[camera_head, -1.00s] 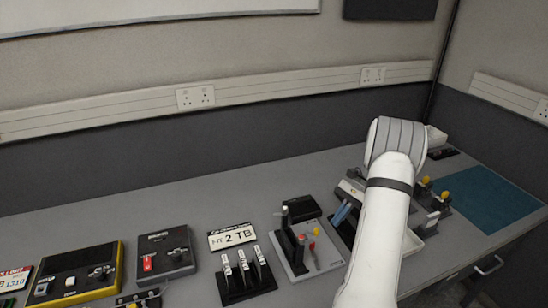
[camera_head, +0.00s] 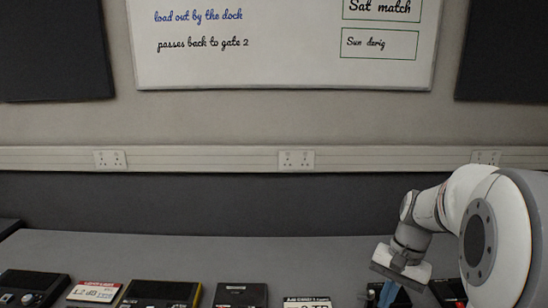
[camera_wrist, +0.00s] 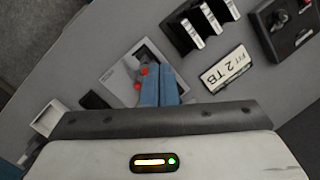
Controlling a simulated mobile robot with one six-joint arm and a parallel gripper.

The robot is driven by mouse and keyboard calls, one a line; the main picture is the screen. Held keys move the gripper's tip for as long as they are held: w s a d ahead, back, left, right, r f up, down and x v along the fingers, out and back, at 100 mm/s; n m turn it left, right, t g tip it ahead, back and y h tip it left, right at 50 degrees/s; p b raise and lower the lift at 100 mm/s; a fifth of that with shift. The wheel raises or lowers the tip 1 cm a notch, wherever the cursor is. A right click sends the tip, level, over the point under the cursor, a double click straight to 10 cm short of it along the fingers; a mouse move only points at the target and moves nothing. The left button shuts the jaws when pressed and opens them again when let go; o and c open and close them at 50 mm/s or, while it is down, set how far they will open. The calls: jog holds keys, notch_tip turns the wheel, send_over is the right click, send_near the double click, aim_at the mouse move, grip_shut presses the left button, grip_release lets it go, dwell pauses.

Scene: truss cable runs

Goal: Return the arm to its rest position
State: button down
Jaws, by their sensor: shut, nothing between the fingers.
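My gripper (camera_head: 390,292) hangs below my white and grey arm at the lower right of the head view, pointing down over the desk. Its blue fingers also show in the wrist view (camera_wrist: 159,86), side by side and closed with nothing between them. Below them in the wrist view is a light grey plate (camera_wrist: 118,80) with red-tipped parts, partly hidden by the fingers. From this view I cannot tell the height of the fingertips above it.
The grey desk (camera_head: 150,248) carries a "2 TB" label plate (camera_wrist: 228,69), a black rack with white-labelled slots (camera_wrist: 190,28), a black box (camera_head: 240,295) and a yellow-edged device (camera_head: 160,294). A whiteboard (camera_head: 280,65) and sockets (camera_head: 296,160) are on the back wall.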

jog(key=s+a+r+n+t+h, duration=0.2)
jog(key=s+a+n+t, duration=0.2)
jog(key=s+a, duration=0.5)
jog(key=s+n, duration=0.2)
jog(key=s, duration=0.1)
jog(key=shift+r+n+h, duration=0.25)
jog(key=shift+n+h, duration=0.05)
jog(key=shift+n, duration=0.1)
